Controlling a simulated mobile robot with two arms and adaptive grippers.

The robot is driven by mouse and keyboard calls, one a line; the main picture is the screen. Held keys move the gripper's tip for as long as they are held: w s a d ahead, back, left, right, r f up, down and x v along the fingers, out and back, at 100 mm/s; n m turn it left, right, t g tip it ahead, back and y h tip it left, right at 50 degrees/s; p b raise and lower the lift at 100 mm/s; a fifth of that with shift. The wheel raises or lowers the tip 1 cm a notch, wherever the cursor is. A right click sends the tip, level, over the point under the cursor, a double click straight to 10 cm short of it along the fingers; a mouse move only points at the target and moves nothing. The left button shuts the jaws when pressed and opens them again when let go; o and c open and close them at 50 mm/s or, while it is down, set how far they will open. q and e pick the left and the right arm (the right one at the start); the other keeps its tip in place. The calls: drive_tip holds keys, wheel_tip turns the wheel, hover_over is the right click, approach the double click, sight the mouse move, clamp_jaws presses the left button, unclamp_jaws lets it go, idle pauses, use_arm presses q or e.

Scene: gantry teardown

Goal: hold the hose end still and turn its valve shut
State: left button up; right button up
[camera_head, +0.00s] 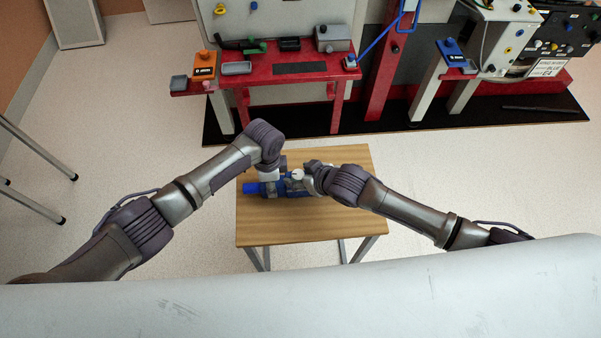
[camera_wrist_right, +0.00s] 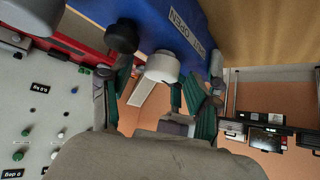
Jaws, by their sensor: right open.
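The blue hose end (camera_head: 251,188) lies on the small wooden table. In the right wrist view its blue body (camera_wrist_right: 178,28) fills the top and bears a label with the words open and shut. A pale round valve knob (camera_wrist_right: 161,68) sticks out from it; a pale round part also shows in the head view (camera_head: 297,174). My right gripper (camera_wrist_right: 155,95) is open, its green-padded fingers to either side of and just below the knob; whether they touch it is unclear. My left gripper (camera_head: 269,177) is over the left part of the blue body; its fingers are too small to judge.
The wooden table top (camera_head: 302,229) is bare at the front. A black knob (camera_wrist_right: 122,37) sits left of the pale one. A red bench (camera_head: 300,84) with an orange box (camera_head: 203,65) and small trays stands beyond the table.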

drive_tip(key=shift+c, duration=0.3)
drive_tip(key=c, duration=1.1)
drive_tip(key=shift+d+n+g+y, duration=0.1)
drive_tip(key=shift+n+g+y, duration=0.3)
drive_tip(key=shift+n, duration=0.4)
drive_tip(key=o, duration=1.2)
drive_tip(key=shift+c, duration=0.2)
drive_tip(key=v, duration=1.2)
